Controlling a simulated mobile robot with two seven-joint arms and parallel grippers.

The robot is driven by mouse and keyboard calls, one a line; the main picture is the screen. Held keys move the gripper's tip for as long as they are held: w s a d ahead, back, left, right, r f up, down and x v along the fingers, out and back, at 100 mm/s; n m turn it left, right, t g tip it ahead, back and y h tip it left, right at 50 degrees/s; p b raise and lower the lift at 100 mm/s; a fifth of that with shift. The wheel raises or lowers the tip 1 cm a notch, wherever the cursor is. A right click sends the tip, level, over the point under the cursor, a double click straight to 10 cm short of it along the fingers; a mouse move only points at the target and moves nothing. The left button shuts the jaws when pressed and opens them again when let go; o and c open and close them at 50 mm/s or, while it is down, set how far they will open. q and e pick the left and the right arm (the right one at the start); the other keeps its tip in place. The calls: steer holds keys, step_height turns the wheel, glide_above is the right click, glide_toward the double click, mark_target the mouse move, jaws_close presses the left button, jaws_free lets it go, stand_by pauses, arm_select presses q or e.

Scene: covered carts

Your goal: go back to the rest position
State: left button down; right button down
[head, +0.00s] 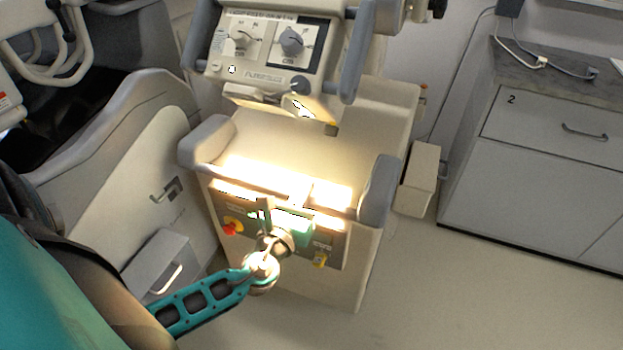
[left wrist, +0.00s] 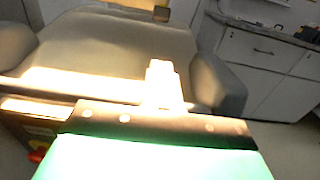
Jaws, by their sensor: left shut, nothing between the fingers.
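My left gripper (head: 300,188) is at the front edge of a beige medical cart (head: 345,150), over its brightly lit lower front. It looks shut, and nothing shows between its fingers. In the left wrist view its pale fingers (left wrist: 163,82) point up the picture toward the cart's top, close together. Glare blurs the fingertips, so I cannot tell whether they touch the cart. My teal left arm reaches in from the lower left in the head view. My right gripper is in neither view.
The cart has grey corner bumpers (head: 378,190), a red knob (head: 233,226) on its front panel and a control unit (head: 270,45) at the back. A bulky beige machine (head: 120,130) stands left. A grey cabinet (head: 545,150) stands right. The floor (head: 470,300) at lower right is clear.

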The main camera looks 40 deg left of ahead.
arm_select(q)
steer(key=shift+s, duration=0.3)
steer(key=shift+d, duration=0.1)
steer(key=s+d+f+n+g+h+p, duration=0.1)
steer(key=s+d+f+n+g+h, duration=0.2)
steer(key=n, duration=1.2)
steer(key=s+d+f+n+g+h+p, duration=0.1)
steer(key=s+d+f+n+g+h, duration=0.2)
steer(key=s+d+f+n, duration=0.4)
steer(key=shift+s+d+n+g, duration=0.6)
steer(key=shift+s+d+n, duration=0.55)
steer(key=shift+n, duration=3.25)
steer(key=shift+w+d, duration=0.1)
steer(key=shift+w, duration=0.05)
